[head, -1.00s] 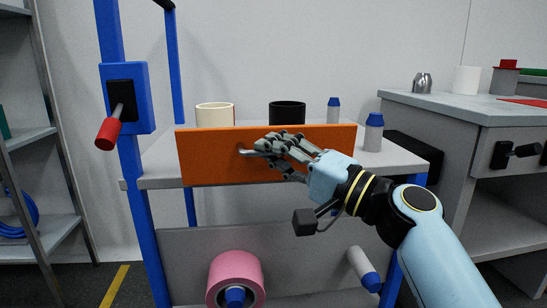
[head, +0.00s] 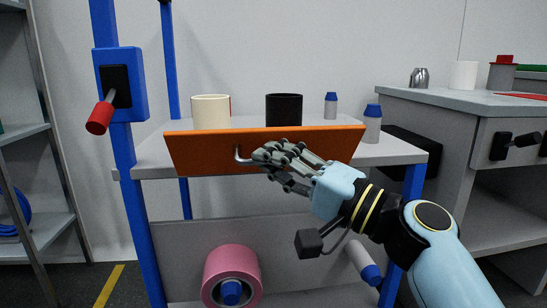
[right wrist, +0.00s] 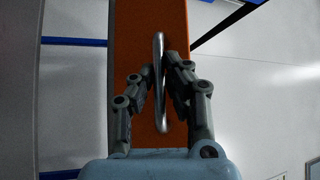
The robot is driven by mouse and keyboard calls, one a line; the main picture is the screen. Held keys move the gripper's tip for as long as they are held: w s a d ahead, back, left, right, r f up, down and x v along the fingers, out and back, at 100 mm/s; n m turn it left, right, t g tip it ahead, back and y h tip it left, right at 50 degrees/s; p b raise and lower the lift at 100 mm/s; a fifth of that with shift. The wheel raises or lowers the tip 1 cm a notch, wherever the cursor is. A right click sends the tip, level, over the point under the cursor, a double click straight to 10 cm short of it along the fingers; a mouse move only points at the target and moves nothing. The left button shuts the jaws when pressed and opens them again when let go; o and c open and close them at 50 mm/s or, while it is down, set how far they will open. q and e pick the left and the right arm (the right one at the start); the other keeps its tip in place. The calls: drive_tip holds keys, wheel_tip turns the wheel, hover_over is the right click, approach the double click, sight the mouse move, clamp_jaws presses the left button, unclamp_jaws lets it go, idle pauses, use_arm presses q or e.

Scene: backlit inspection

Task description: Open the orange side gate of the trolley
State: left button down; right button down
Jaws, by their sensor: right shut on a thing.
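The orange side gate (head: 325,141) is on the front of the trolley's upper shelf (head: 155,160), tilted with its top edge leaning out toward me. A silver handle (head: 240,155) sits on its face. My right gripper (head: 262,157) is shut on the handle. In the right wrist view the handle (right wrist: 159,80) runs between the fingers of my right gripper (right wrist: 160,75), with the orange gate (right wrist: 130,45) behind. The fingers partly hide the handle in the head view. My left gripper is not in view.
A cream cup (head: 211,111), a black cup (head: 284,109) and two blue-capped bottles (head: 372,125) stand on the shelf behind the gate. A red-handled lever (head: 100,117) is on the blue post at left. A grey bench (head: 470,110) stands at right.

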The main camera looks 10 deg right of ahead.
drive_tip(key=shift+f, duration=0.45)
drive_tip(key=c, duration=1.4)
unclamp_jaws()
drive_tip(key=shift+w, duration=0.15)
drive_tip(key=shift+r, duration=0.15)
drive_tip(key=v, duration=1.2)
